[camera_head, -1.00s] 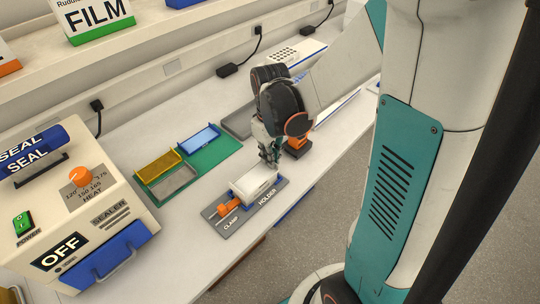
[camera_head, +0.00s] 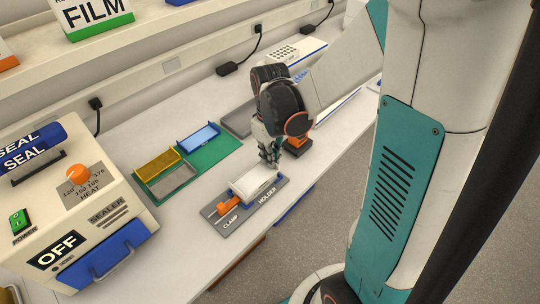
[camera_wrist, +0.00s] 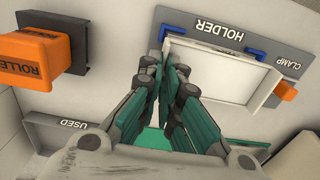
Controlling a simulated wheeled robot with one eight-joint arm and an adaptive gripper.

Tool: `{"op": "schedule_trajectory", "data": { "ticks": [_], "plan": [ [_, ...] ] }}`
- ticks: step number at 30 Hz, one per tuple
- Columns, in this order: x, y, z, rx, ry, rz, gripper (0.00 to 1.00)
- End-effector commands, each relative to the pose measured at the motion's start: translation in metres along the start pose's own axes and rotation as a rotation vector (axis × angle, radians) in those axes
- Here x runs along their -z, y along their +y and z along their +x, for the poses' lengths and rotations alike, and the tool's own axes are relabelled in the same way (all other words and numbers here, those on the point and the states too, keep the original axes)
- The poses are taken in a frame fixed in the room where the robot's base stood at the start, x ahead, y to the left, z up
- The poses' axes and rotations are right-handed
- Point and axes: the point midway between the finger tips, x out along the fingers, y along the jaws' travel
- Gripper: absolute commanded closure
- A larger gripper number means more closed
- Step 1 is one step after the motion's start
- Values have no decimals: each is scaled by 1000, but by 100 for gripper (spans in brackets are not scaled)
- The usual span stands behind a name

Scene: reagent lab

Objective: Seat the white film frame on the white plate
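The white film frame (camera_head: 257,180) lies over the white plate in the grey holder (camera_head: 231,225), so the two are hard to tell apart. In the wrist view the frame (camera_wrist: 182,44) shows as a thin white rim around the pale plate (camera_wrist: 222,76), with blue holder pegs (camera_wrist: 255,49) along the far side. My gripper (camera_wrist: 172,68) is at the frame's near-left end, its fingers close together on the rim. It also shows in the head view (camera_head: 269,160) at the far end of the frame. The fingers hide the grip itself. I cannot tell whether the frame is fully down.
An orange clamp (camera_head: 228,205) stands at the holder's near end. An orange roller (camera_wrist: 35,58) stands beside the holder. A green mat (camera_head: 215,152) carries yellow, grey and blue frames. The sealer (camera_head: 75,210), reading OFF, stands at left.

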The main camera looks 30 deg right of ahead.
Motion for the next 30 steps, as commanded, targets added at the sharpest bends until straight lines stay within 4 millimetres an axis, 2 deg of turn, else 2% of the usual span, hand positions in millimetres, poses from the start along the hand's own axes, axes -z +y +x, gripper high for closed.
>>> {"op": "schedule_trajectory", "data": {
  "ticks": [10,12,14,30],
  "plan": [
    [0,0,2,0,0,0,100],
    [0,0,2,0,0,0,82],
    [0,0,2,0,0,0,72],
    [0,0,-5,0,0,0,72]
  ]
}}
